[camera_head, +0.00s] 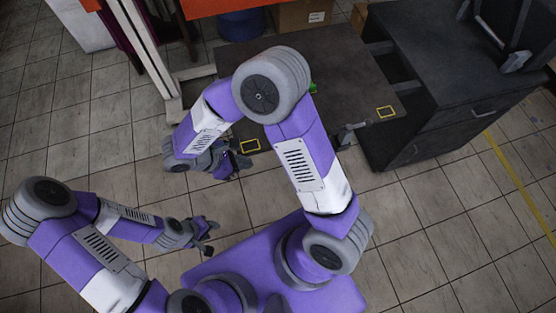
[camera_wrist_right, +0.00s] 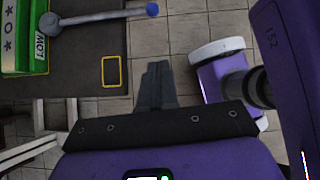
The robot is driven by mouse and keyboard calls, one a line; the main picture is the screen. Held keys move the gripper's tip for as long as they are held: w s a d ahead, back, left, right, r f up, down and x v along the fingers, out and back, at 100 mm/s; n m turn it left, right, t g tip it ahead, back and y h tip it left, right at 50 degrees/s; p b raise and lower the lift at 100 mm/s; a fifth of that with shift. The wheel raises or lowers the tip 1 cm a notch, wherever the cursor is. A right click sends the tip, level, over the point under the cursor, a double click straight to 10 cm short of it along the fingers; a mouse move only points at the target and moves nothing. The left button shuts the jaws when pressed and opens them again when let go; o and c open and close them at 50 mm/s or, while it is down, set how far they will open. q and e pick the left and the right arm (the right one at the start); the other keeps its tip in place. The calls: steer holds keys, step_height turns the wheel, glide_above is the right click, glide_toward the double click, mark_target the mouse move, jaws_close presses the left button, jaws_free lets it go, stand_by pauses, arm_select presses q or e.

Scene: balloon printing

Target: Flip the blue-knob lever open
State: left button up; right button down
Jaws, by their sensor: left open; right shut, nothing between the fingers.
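The lever is a grey bar (camera_wrist_right: 98,18) in the right wrist view. It runs from a round pivot beside a green box (camera_wrist_right: 26,45) to a blue knob (camera_wrist_right: 152,9) near the top edge. My right gripper (camera_wrist_right: 157,68) is shut and empty, apart from the knob and below it in that picture. In the head view my right gripper (camera_head: 240,165) is near the table's front left corner. My right arm hides most of the lever there; only a bit of green (camera_head: 313,88) shows. My left gripper (camera_head: 209,236) is open and empty over the floor.
The dark table (camera_head: 345,60) has a yellow outlined square (camera_head: 249,146) at its left corner and another (camera_head: 385,112) at its right. A dark cabinet (camera_head: 430,110) stands to the right. A pale frame post (camera_head: 150,60) stands left of the table. The front floor is clear.

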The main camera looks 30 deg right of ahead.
steer(key=shift+w+r, duration=0.2)
steer(key=shift+r, duration=0.1)
steer(key=shift+f, duration=0.1)
steer(key=d+r+b+x, duration=0.1)
steer(key=d+b+x, duration=0.1)
steer(key=x, duration=1.1)
steer(key=shift+r, duration=0.35)
steer(key=shift+d, duration=0.15)
